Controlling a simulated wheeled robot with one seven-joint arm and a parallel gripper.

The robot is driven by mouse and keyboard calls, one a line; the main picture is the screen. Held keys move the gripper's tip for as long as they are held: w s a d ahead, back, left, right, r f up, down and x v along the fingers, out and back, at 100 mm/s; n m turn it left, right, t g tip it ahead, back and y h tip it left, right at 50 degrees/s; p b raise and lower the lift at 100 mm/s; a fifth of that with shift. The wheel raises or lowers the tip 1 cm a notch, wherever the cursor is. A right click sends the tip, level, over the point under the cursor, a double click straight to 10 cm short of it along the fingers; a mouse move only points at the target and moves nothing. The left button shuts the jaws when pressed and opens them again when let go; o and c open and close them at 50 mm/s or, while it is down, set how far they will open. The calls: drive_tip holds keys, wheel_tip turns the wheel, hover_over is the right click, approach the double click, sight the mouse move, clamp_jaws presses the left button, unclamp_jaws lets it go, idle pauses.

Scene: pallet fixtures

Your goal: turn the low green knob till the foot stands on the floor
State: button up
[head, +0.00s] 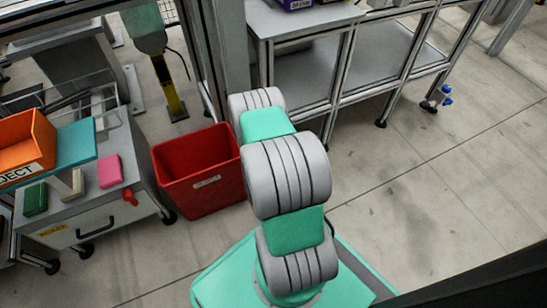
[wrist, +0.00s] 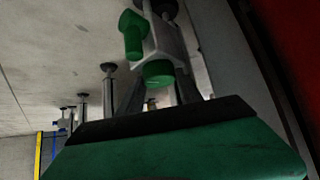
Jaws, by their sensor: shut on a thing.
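In the wrist view, where the floor lies toward the top, two green knobs sit on a grey metal bracket (wrist: 166,42). One round green knob (wrist: 158,72) lies between the fingers of my gripper (wrist: 160,84), which is shut on it. The other green knob (wrist: 132,34) sticks out on the left side of the bracket, nearer the floor side, and is clear of the fingers. A dark round foot (wrist: 167,8) shows at the bracket's far end, cut by the top edge. I cannot tell whether it touches the floor. My gripper is hidden in the head view.
In the wrist view, several posts with round pads, such as one post (wrist: 108,75), stand left of the bracket. A red surface (wrist: 290,30) is close on the right. In the head view, a red bin (head: 198,180) and a grey cart (head: 125,195) stand left; floor is clear right.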

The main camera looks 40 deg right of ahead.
drive_tip(key=shift+w+a+m+g, duration=0.15)
drive_tip(key=shift+m+g, duration=0.15)
drive_tip(key=shift+m, duration=0.3)
drive_tip(key=o, duration=1.4)
drive_tip(key=shift+c, duration=0.2)
